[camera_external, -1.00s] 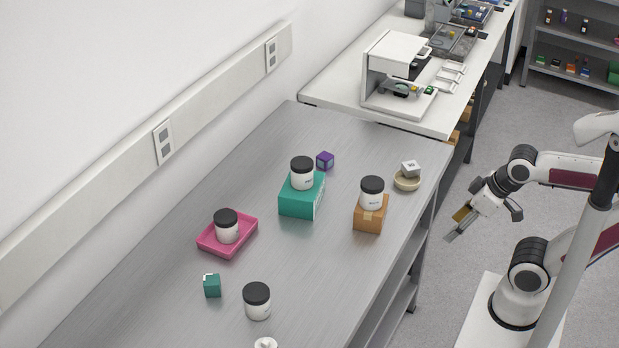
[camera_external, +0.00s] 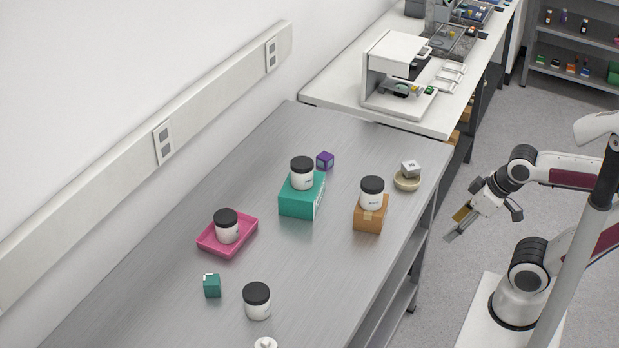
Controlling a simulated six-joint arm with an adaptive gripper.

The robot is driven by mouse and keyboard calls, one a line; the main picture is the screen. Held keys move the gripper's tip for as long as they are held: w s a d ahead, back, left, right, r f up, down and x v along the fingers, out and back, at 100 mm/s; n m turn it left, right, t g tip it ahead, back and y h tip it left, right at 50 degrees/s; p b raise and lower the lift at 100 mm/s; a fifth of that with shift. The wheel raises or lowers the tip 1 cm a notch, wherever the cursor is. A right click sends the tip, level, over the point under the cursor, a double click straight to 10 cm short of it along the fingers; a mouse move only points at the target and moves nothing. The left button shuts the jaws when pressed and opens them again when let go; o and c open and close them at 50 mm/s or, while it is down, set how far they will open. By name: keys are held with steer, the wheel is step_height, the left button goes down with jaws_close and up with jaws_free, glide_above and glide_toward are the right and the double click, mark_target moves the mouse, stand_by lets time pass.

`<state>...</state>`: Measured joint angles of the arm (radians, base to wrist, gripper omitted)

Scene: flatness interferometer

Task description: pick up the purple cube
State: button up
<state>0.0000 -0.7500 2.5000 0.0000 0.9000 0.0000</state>
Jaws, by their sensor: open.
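The purple cube (camera_external: 325,160) sits on the grey metal table (camera_external: 290,265), near its far end. It is just behind and to the right of a teal box (camera_external: 301,205) that bears a black-lidded white jar (camera_external: 302,174). My gripper (camera_external: 455,233) is open and empty. It hangs off the right side of the table, over the floor, well apart from the cube.
An orange-brown box (camera_external: 370,221) with a jar (camera_external: 372,192) on it and a beige bowl (camera_external: 406,184) holding a grey-white cube (camera_external: 410,168) stand between my gripper and the purple cube. A pink tray (camera_external: 206,240) with a jar (camera_external: 227,227), a teal cube (camera_external: 212,285) and another jar (camera_external: 257,301) are nearer.

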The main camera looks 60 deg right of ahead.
steer(key=shift+w, duration=0.1)
steer(key=w+d+t+h, duration=0.1)
steer(key=w+d, duration=0.4)
steer(key=w, duration=0.5)
steer(key=w+d+m+t+h, duration=0.1)
steer(key=w+d, duration=0.4)
steer(key=w, duration=0.4)
steer(key=w+d+r+m+t+h, duration=0.1)
steer(key=w+d, duration=0.4)
steer(key=w, duration=0.5)
steer(key=shift+w+d+t, duration=0.15)
steer(key=shift+w+t, duration=0.15)
steer(key=shift+t, duration=0.2)
steer(key=w+d+f+t, duration=0.1)
steer(key=w+d+f, duration=0.4)
steer(key=w+d, duration=0.4)
steer(key=t, duration=0.2)
glide_toward(325, 155)
steer(key=shift+w+f, duration=0.15)
steer(key=shift+w, duration=0.6)
steer(key=shift+w+d+f+t, duration=0.2)
steer(key=shift+d+f+t, duration=0.1)
steer(key=shift+f, duration=0.15)
steer(key=shift+x, duration=1.3)
